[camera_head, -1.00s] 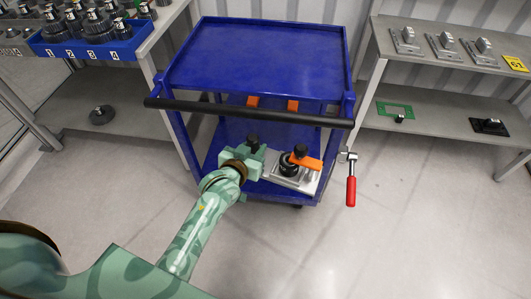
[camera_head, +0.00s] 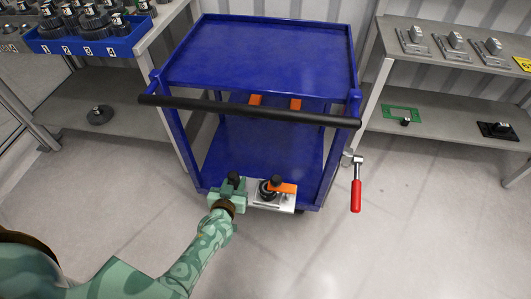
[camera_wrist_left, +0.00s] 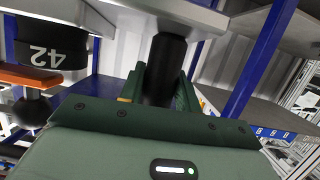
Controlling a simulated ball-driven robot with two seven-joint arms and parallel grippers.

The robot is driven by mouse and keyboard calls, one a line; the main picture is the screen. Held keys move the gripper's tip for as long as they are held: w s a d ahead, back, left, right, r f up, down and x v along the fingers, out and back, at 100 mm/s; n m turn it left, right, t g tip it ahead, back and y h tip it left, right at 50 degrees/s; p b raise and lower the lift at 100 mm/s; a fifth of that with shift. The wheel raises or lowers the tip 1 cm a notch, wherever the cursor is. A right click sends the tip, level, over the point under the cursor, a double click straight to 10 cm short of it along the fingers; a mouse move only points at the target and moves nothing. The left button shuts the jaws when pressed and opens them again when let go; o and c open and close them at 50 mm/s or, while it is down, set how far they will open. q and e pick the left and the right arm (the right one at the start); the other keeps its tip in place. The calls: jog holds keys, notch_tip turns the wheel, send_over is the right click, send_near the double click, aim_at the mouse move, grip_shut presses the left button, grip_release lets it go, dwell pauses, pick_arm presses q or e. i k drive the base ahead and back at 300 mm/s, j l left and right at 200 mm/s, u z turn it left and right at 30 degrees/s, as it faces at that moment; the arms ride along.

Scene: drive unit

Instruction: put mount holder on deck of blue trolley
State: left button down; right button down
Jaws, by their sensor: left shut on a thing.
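The mount holder (camera_head: 284,204) is a light metal plate with a dark round part, a black knob and an orange lever. My left gripper (camera_head: 234,183) is shut on a black post at its left end. In the left wrist view the black post (camera_wrist_left: 166,65) stands between the green fingers, with a dark part marked 42 (camera_wrist_left: 45,55) and the orange lever beside it. The holder is at the front edge of the blue trolley's lower shelf; whether it touches the shelf is unclear. The blue trolley's top deck (camera_head: 262,55) is empty. My right gripper is out of view.
A black handle bar (camera_head: 250,110) crosses the trolley's near side above the holder. A red-handled lever (camera_head: 356,190) is at the right. Shelving stands on both sides, with a blue bin (camera_head: 85,48) on the left one. Floor in front is clear.

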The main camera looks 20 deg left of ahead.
aim_at(260, 151)
jog(key=i+j, duration=0.15)
jog(key=i, duration=0.35)
jog(key=i+j, duration=0.2)
jog(key=i, duration=0.25)
